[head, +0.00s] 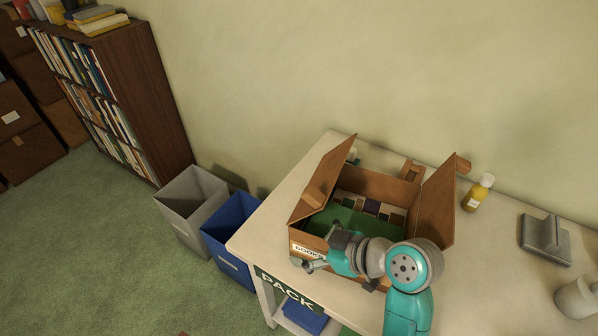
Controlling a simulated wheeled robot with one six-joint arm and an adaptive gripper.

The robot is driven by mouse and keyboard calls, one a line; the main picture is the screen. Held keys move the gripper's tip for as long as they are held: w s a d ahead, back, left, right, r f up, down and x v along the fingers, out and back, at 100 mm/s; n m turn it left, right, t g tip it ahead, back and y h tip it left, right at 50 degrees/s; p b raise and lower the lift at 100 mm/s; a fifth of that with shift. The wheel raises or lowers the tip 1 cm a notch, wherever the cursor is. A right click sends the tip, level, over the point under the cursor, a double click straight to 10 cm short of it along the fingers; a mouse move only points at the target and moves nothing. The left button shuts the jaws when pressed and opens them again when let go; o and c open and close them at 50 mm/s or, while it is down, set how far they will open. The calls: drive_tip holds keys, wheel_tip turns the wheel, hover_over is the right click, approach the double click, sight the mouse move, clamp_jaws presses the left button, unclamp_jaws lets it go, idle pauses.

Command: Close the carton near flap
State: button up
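The brown carton (298,242) stands open on the table, with a label on its near side. Its left flap (322,180) and right flap (435,207) both stand up, tilted outward. Inside I see a green surface at the near part and several books or blocks (372,207) toward the far wall. The near flap cannot be made out; my arm covers much of the carton's near side.
The pale table (262,232) carries a yellow bottle (478,193), a grey metal block (545,240) and a whitish cylinder (578,297) to the right. A grey bin (190,205) and a blue bin (230,240) stand left of the table. A bookcase (160,90) stands farther left.

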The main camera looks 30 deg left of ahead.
drive_tip(key=shift+h, duration=0.3)
drive_tip(key=shift+s+d+f, duration=0.1)
drive_tip(key=shift+d+f, duration=0.05)
drive_tip(key=shift+d, duration=1.05)
drive_tip(key=shift+s+d+f, duration=0.1)
drive_tip(key=shift+d, duration=1.1)
drive_tip(key=shift+a+r, duration=0.1)
